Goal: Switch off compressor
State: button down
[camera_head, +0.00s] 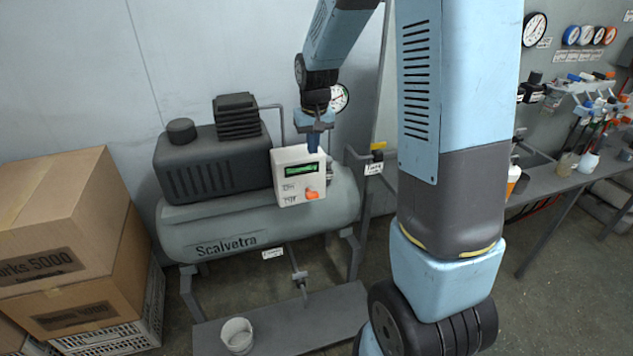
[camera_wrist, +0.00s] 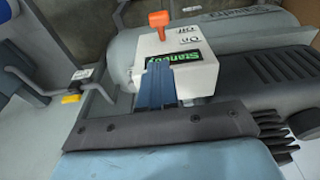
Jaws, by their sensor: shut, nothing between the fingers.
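The compressor is a grey tank (camera_head: 240,225) marked "Scalvetra", with a dark motor housing (camera_head: 200,165) on top. A white control box (camera_head: 288,165) is at its right end, with a green display and an orange switch (camera_head: 312,194) at its lower right. In the wrist view, the box (camera_wrist: 205,75) appears upside down, with the orange switch (camera_wrist: 159,20) at its far edge beside "On" and "Off" labels. The display seems to read "Standby", partly covered. My gripper (camera_head: 313,147) is shut and empty, its blue fingers (camera_wrist: 157,75) over the box's top edge, away from the switch. Contact cannot be told.
Cardboard boxes (camera_head: 50,225) stand at the left. A gauge (camera_head: 340,97) and a labelled pipe with a yellow-marked valve (camera_head: 376,158) are right of the control box. A white bucket (camera_head: 237,335) stands low in front. A bench (camera_head: 560,185) is at the right.

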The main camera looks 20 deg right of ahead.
send_over(312, 192)
notch_tip(312, 192, down, 10)
jog(key=shift+w, duration=0.1)
jog(key=shift+s+f, duration=0.3)
jog(key=shift+f, duration=0.65)
jog(key=shift+s+f, duration=0.3)
jog(key=shift+f, duration=0.6)
